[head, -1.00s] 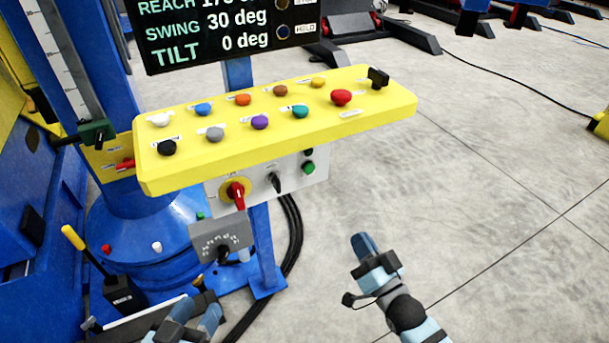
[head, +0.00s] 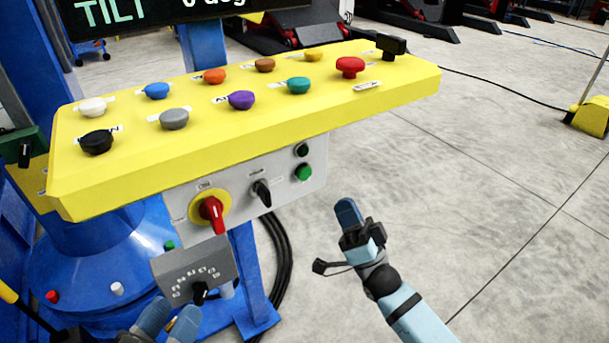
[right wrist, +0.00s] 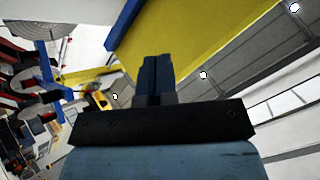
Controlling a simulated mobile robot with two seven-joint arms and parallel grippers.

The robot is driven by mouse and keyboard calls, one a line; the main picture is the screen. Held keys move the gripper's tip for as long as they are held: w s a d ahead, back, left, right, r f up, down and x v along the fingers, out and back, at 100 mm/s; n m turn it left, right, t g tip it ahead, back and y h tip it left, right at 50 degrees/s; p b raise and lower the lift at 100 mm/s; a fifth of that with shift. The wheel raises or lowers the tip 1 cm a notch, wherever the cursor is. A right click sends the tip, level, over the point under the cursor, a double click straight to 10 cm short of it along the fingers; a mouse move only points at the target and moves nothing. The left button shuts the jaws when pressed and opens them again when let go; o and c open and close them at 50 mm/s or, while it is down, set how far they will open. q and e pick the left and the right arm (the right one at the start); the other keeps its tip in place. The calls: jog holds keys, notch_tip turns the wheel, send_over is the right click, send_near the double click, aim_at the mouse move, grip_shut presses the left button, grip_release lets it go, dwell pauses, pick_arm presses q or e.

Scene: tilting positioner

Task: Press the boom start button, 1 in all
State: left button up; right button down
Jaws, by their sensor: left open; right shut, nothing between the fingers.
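The yellow console (head: 330,112) carries coloured buttons on top, and a grey-white panel (head: 240,188) hangs under its front edge. On that panel are a green button (head: 303,172) and a black button (head: 301,150); I cannot read which control is boom start. My right gripper (head: 347,210) is shut and empty, to the right of the panel and below the console, touching nothing visible. Its shut fingers also show in the right wrist view (right wrist: 157,78), with the yellow console (right wrist: 200,35) beyond. My left gripper (head: 168,322) is open at the bottom edge, partly cut off, below the grey selector box.
The panel also bears a red rotary switch (head: 211,212) and a black selector (head: 262,192). A grey selector box (head: 195,272) juts out below.

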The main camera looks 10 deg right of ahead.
aim_at(305, 173)
pick_arm(q)
jog(key=shift+f, duration=0.1)
pick_arm(e)
jog(key=shift+w, duration=0.1)
pick_arm(q)
jog(key=shift+g, duration=0.9)
jog(key=shift+d+f+b, duration=0.15)
jog(key=shift+f+b, duration=1.4)
jog(key=shift+f, duration=0.6)
pick_arm(e)
jog(key=w+a, duration=0.3)
jog(key=w, duration=0.5)
jog(key=shift+w, duration=0.15)
jog(key=shift+w+a, duration=0.15)
jog(key=shift+w, duration=0.15)
